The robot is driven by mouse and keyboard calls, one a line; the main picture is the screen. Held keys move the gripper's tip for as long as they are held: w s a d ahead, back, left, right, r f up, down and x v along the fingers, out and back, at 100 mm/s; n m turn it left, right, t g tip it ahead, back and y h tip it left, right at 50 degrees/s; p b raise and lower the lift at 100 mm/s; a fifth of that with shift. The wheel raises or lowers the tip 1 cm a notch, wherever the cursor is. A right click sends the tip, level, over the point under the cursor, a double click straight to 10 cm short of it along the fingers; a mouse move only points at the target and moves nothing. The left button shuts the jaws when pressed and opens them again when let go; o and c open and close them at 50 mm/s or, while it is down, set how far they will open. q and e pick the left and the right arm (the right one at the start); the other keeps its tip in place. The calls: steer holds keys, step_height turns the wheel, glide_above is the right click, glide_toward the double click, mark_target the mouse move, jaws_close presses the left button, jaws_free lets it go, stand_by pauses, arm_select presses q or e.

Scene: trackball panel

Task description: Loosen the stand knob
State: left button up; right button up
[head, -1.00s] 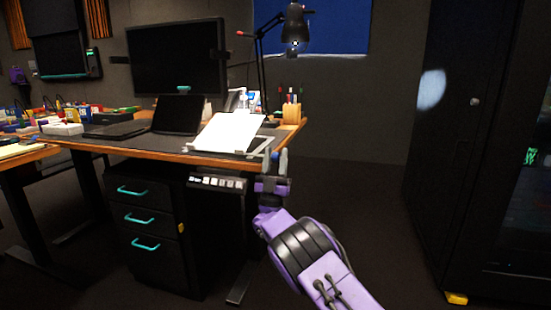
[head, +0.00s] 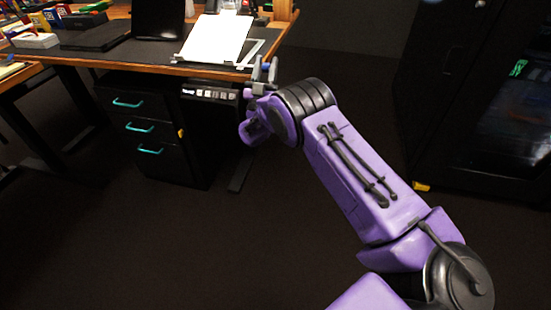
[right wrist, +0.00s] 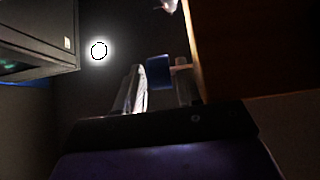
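The stand knob (right wrist: 158,71) is a blue cylinder in the right wrist view, just beside the wooden table edge. It sits between the two fingers of my right gripper (right wrist: 160,85) and fills the gap near their tips, so the gripper looks shut on it. In the head view, my right gripper (head: 265,72) is at the front right corner of the desk, with a bit of blue between its fingers. The stand (head: 250,54) is a grey frame on the desk with a white sheet (head: 217,38) leaning on it. My left gripper is not in view.
The desk (head: 95,58) carries a laptop and colourful items at the left. A black drawer unit (head: 150,128) with teal handles stands under it. A dark cabinet (head: 480,100) stands at the right. The floor between is clear.

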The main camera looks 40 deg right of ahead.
steer(key=g+y+p, duration=0.2)
steer(key=p, duration=0.3)
steer(key=r+g+y+p, duration=0.1)
steer(key=g+y+p, duration=0.1)
steer(key=p, duration=0.3)
steer(key=shift+w+d+r+y+p, duration=0.2)
steer(key=shift+y+p, duration=0.15)
steer(key=shift+y, duration=0.15)
steer(key=shift+d+f+g+y+p, duration=0.1)
steer(key=shift+f+g+y+p, duration=0.1)
steer(key=shift+g+y+p, duration=0.25)
steer(key=shift+d+f+g+y+p, duration=0.15)
steer(key=shift+g+y+p, duration=0.1)
steer(key=shift+g+y, duration=0.35)
steer(key=v, duration=1.1)
steer(key=s+a+f+n+y+p, duration=0.2)
steer(key=s+a+f+y+p, duration=0.1)
steer(key=s+f, duration=0.5)
steer(key=s+a+f+n+g+y+p, duration=0.1)
steer(key=s+a+f+n+y+p, duration=0.1)
steer(key=s+f+y, duration=0.4)
steer(key=s+a+f+p, duration=0.1)
steer(key=s+f, duration=0.2)
steer(key=s, duration=0.1)
steer(key=shift+a+f, duration=0.25)
steer(key=shift+g, duration=0.25)
